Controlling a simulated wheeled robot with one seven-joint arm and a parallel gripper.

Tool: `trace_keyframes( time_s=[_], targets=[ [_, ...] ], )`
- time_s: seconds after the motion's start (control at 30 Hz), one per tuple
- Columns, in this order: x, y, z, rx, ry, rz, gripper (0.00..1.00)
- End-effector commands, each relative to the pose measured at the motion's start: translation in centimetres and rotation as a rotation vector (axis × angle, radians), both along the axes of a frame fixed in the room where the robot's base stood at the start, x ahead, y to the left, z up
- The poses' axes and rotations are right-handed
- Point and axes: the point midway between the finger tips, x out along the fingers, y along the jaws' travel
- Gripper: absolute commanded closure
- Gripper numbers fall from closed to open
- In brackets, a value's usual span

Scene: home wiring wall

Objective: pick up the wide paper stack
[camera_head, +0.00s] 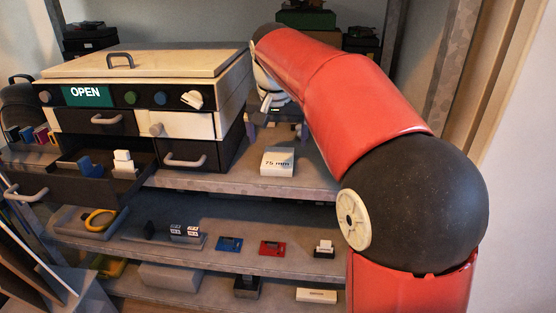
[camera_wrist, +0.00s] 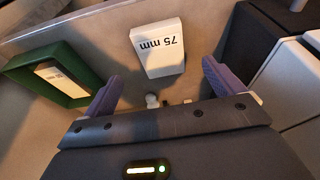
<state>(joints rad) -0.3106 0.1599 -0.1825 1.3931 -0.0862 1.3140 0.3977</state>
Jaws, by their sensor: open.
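A white block labelled "75 mm", which looks like the wide paper stack (camera_head: 278,162), lies on the upper shelf right of the wooden-topped cabinet. It also shows in the wrist view (camera_wrist: 158,58), label upside down, beyond the fingertips and roughly between their lines. My gripper (camera_wrist: 160,82) is open, with its two purple fingers apart and nothing between them. The fingers do not appear to touch the block.
A green tray (camera_wrist: 88,98) holding a smaller white labelled block (camera_wrist: 62,78) is at the left in the wrist view. The cabinet (camera_head: 215,88) with drawers stands close on the left in the head view; one dark drawer (camera_head: 95,190) is pulled out. Bare shelf surrounds the block.

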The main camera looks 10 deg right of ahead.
Motion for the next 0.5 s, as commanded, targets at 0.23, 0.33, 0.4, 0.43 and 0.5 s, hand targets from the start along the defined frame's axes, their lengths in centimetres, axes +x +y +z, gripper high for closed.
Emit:
trace_keyframes(
  time_s=[0.23,0.33,0.4,0.43,0.5],
  targets=[
    [0.9,-0.2,-2.6,0.000,0.003,0.000,0.06],
    [1.5,-0.3,-3.9,-0.001,0.004,-0.002,0.06],
    [2.1,-0.4,-4.8,-0.001,0.003,-0.002,0.06],
    [2.3,-0.4,-5.2,-0.001,0.003,-0.002,0.06],
    [2.5,-0.5,-6.2,-0.001,0.003,-0.001,0.06]
  ],
)
